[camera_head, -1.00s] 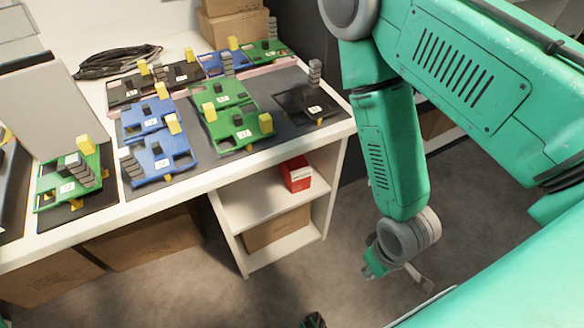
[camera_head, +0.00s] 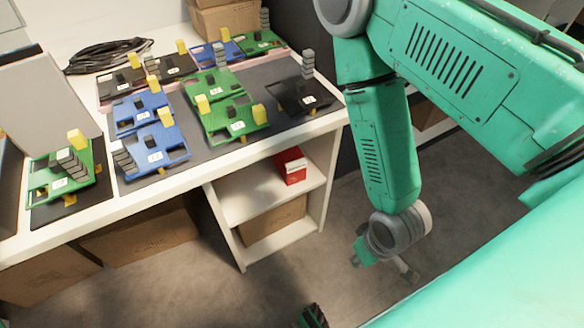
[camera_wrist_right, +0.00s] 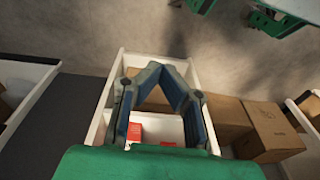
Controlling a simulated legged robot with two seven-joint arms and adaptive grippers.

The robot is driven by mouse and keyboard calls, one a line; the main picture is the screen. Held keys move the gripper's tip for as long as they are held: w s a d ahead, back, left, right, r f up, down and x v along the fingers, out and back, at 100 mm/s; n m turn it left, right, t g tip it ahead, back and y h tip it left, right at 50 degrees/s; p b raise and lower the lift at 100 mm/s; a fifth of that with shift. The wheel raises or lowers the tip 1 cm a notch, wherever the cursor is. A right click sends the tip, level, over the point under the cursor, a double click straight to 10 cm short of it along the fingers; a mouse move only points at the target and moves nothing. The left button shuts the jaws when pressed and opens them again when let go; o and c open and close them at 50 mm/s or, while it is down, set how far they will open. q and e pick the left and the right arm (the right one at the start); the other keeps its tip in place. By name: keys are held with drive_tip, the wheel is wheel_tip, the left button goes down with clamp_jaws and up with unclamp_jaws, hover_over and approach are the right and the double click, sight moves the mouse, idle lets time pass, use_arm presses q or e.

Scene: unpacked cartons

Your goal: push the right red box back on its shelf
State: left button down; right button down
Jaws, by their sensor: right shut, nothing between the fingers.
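A red box (camera_head: 291,166) with a white label stands on the upper shelf of the white shelf unit (camera_head: 216,222) under the table, at the right end near the front edge. The right wrist view shows the red box (camera_wrist_right: 134,132) at the left between my fingers, and a second red patch (camera_wrist_right: 168,144) further right, partly hidden by my green gripper body. My right gripper (camera_wrist_right: 167,70) is shut and empty, its fingertips meeting above the shelf unit. In the head view my right wrist hangs to the right of the unit, clear of the box.
A brown carton (camera_head: 272,222) sits on the lower shelf. The white table (camera_head: 195,184) carries several blue, green and black boards with blocks. More cartons (camera_head: 140,238) stand beneath it at left. The grey floor in front of the shelves is mostly free.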

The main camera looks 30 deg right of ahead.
drive_tip(key=w+a+f+m+t+y+b, duration=0.25)
drive_tip(key=w+a+f+m+t, duration=0.2)
drive_tip(key=w+f, duration=0.3)
drive_tip(key=m+t+h+b, duration=0.2)
drive_tip(key=m+t+b, duration=0.6)
drive_tip(key=m+t, duration=0.45)
approach(297, 177)
drive_tip(key=shift+m, duration=0.3)
drive_tip(key=w+b, duration=0.4)
drive_tip(key=w, duration=0.3)
drive_tip(key=shift+a+r, duration=0.1)
drive_tip(key=shift+a, duration=0.05)
drive_tip(key=shift+w+r, duration=0.1)
drive_tip(key=shift+w, duration=0.4)
